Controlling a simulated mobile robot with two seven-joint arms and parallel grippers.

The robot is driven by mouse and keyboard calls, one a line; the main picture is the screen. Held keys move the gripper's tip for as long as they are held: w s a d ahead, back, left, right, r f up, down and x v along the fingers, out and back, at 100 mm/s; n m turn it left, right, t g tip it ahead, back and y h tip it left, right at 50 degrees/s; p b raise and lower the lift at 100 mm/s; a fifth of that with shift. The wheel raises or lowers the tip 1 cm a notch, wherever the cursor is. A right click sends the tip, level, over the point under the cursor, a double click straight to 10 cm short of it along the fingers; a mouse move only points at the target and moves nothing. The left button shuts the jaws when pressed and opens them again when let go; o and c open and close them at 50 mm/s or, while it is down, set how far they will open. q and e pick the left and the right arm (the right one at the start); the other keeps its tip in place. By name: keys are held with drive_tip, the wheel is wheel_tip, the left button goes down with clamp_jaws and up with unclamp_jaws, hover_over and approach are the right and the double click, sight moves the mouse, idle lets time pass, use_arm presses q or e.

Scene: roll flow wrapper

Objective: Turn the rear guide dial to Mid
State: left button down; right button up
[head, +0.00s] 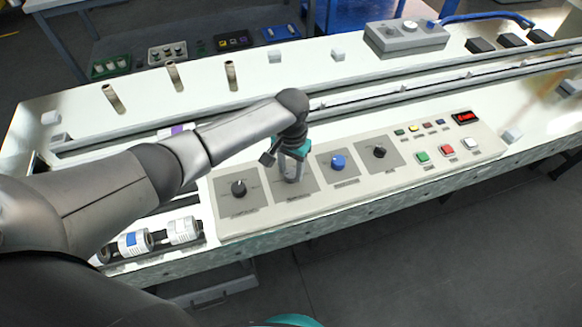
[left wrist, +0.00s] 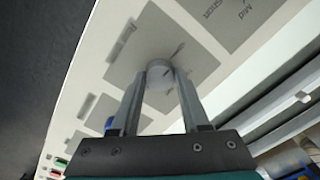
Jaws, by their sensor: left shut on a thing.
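The control panel (head: 270,215) carries a row of dials on grey plates. My left gripper (head: 291,168) points down at the second plate from the left and is shut on a pale grey dial (left wrist: 160,88), one finger on each side. The gripper mostly hides this dial in the head view. A black dial (head: 238,188) is to its left; a blue dial (head: 338,162) and another black dial (head: 379,151) are to its right. The left wrist view shows "Mid" on the neighbouring plate (left wrist: 222,18). Panel captions in the head view are too small to read, and the held dial's setting is unclear.
Coloured buttons (head: 447,150) and a red display (head: 466,116) are on the panel's right end. Labelled rolls (head: 134,243) lie at the left. Several posts (head: 172,76) and a grey dial box (head: 406,37) stand behind the long rails.

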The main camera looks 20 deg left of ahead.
use_arm(q)
drive_tip(key=m+p, duration=0.2)
drive_tip(key=m, duration=0.2)
drive_tip(key=shift+r+m, duration=0.1)
drive_tip(key=shift+m, duration=0.2)
drive_tip(key=m+p, duration=0.1)
drive_tip(key=m, duration=0.1)
drive_tip(key=shift+m, duration=0.3)
drive_tip(key=m, duration=0.3)
drive_tip(key=shift+m, duration=0.3)
drive_tip(key=m, duration=0.6)
drive_tip(key=shift+p, duration=0.3)
drive_tip(key=m, duration=0.6)
drive_tip(key=shift+b, duration=0.3)
drive_tip(key=shift+m, duration=0.4)
drive_tip(key=shift+c, duration=1.9)
unclamp_jaws()
